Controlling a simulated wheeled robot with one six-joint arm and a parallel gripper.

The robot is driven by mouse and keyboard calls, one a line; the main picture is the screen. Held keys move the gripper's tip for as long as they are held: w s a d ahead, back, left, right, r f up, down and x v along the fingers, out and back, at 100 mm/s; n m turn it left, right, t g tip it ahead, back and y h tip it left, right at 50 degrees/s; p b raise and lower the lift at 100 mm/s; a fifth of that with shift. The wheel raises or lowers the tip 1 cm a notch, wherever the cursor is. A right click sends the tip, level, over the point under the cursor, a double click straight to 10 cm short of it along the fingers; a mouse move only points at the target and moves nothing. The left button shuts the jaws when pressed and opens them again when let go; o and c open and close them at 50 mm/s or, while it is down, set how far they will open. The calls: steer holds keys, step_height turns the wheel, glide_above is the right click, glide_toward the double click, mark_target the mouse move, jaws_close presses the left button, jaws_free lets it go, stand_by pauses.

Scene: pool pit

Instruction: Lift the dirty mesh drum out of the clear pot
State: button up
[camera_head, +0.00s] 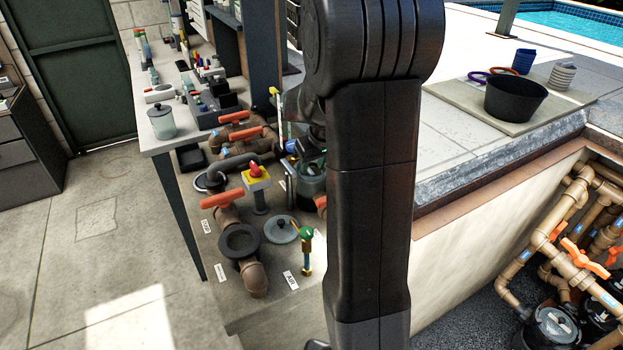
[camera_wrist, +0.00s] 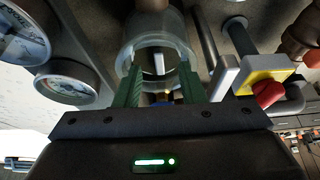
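The clear pot (camera_wrist: 153,33) is in front of my gripper in the wrist view, its round rim facing me. In the head view the pot (camera_head: 312,186) stands on the bench, partly behind my arm. My gripper (camera_wrist: 160,80) has its two green fingers apart at the pot's mouth, one on each side. A pale narrow piece and a small blue patch show between the fingers; I cannot tell what they belong to. I cannot make out the dirty mesh drum in either view. In the head view my arm hides most of the gripper.
Brown pipes with orange handles (camera_head: 222,200), a yellow box with a red knob (camera_head: 256,177), a round clear lid (camera_head: 281,230) and a green-topped brass valve (camera_head: 306,250) crowd the bench. Gauges (camera_wrist: 66,83) stand left in the wrist view. A black tub (camera_head: 515,98) sits on the right ledge.

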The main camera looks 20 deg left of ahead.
steer(key=shift+x, duration=1.05)
jaws_close()
steer(key=shift+r, duration=0.1)
